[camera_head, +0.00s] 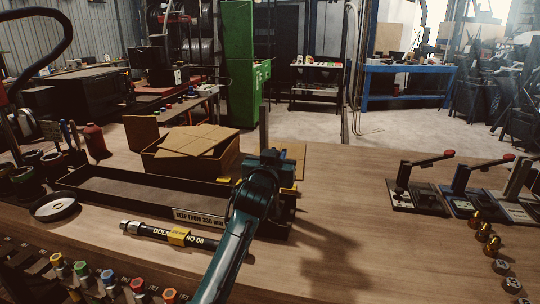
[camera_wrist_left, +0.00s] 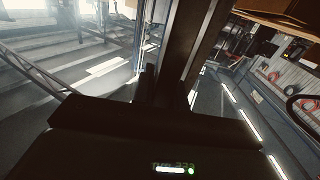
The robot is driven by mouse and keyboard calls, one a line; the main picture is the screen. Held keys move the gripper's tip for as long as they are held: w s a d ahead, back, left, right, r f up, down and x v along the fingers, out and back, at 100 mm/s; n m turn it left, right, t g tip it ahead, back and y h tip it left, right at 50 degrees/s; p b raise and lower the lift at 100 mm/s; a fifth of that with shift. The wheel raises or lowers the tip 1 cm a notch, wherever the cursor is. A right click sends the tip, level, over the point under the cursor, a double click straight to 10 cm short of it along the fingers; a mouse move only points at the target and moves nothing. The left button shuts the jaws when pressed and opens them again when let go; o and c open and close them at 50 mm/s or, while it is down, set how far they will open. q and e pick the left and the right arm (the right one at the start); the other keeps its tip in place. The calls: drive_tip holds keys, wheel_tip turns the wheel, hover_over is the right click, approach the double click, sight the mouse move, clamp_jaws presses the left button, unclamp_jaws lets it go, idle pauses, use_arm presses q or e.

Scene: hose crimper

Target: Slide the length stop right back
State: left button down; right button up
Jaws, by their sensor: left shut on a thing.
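My left gripper (camera_head: 268,160) is at the right end of a long dark trough (camera_head: 130,190) with a "KEEP FROM 330 mm" label. A dark upright bar (camera_head: 264,125) rises at the gripper; it looks like part of the length stop. In the left wrist view the bar (camera_wrist_left: 190,50) stands at my left gripper (camera_wrist_left: 168,95), which is shut on it. My arm and hand hide the stop's foot and the trough's right end. A black hose (camera_head: 150,231) with a yellow band and metal end lies in front of the trough. My right gripper is out of view.
An open cardboard box (camera_head: 198,142) stands just behind the trough. Lever tools (camera_head: 415,190) and brass fittings (camera_head: 482,228) are at the right. Colored-capped fittings (camera_head: 108,277) line the front edge.

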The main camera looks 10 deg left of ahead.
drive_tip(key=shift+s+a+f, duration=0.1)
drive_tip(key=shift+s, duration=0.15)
use_arm(q)
drive_tip(key=c, duration=1.4)
unclamp_jaws()
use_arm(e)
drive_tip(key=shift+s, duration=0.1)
use_arm(q)
drive_tip(key=shift+s, duration=0.1)
